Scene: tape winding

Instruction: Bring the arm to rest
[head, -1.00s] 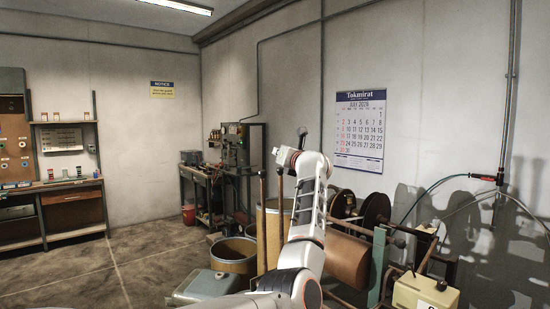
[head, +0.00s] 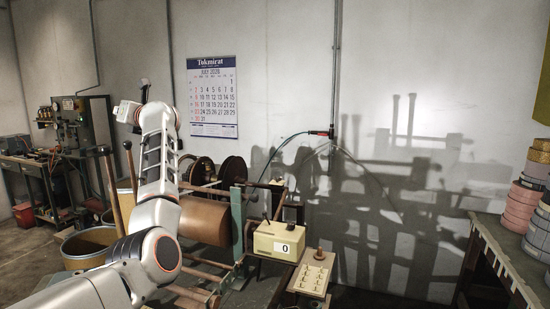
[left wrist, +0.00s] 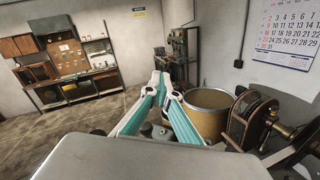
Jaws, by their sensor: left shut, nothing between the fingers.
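My left arm rises from the lower left of the head view, with its wrist end (head: 130,112) raised in front of the winding machine. The fingers are hard to make out there. In the left wrist view my left gripper (left wrist: 161,82) has its two teal-lined fingers converging at the tips, with nothing between them. It points out over the floor, left of a large round tan bin (left wrist: 208,112). My right gripper is in neither view.
The winding machine with its brown roller (head: 205,220) stands close behind and right of my arm. A cream control box (head: 278,240) is beside it. A bench (head: 490,245) with stacked tape rolls (head: 522,205) stands at the right. Open floor (left wrist: 75,125) shows on the left.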

